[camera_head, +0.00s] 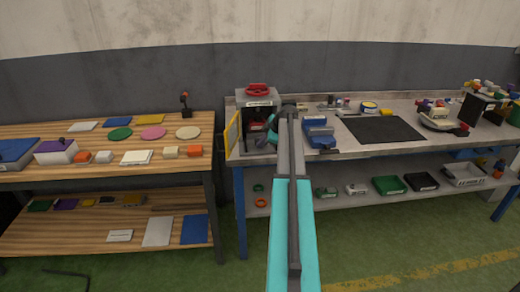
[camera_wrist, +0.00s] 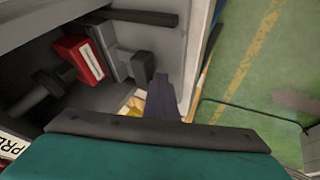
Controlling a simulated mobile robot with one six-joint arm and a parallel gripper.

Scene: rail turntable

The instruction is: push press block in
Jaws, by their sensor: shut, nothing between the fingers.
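The press (camera_head: 258,98) is a grey open-fronted housing with a red knob on top, at the left end of the grey bench. Its yellow door (camera_head: 232,135) stands open on the left. In the wrist view, a red block with a white label (camera_wrist: 80,62) sits inside the housing, beside a grey block-like part (camera_wrist: 125,62) and a dark rod (camera_wrist: 35,95). I cannot tell for certain which is the press block. My gripper (camera_wrist: 166,92) is shut and empty, at the housing opening and apart from the red block. My arm hides part of the press front in the head view.
A blue vise (camera_head: 320,132) stands just right of the press, close to my arm. A black mat (camera_head: 382,130) lies further right. A wooden table (camera_head: 60,182) with several flat pieces stands at left. Green floor is open in front.

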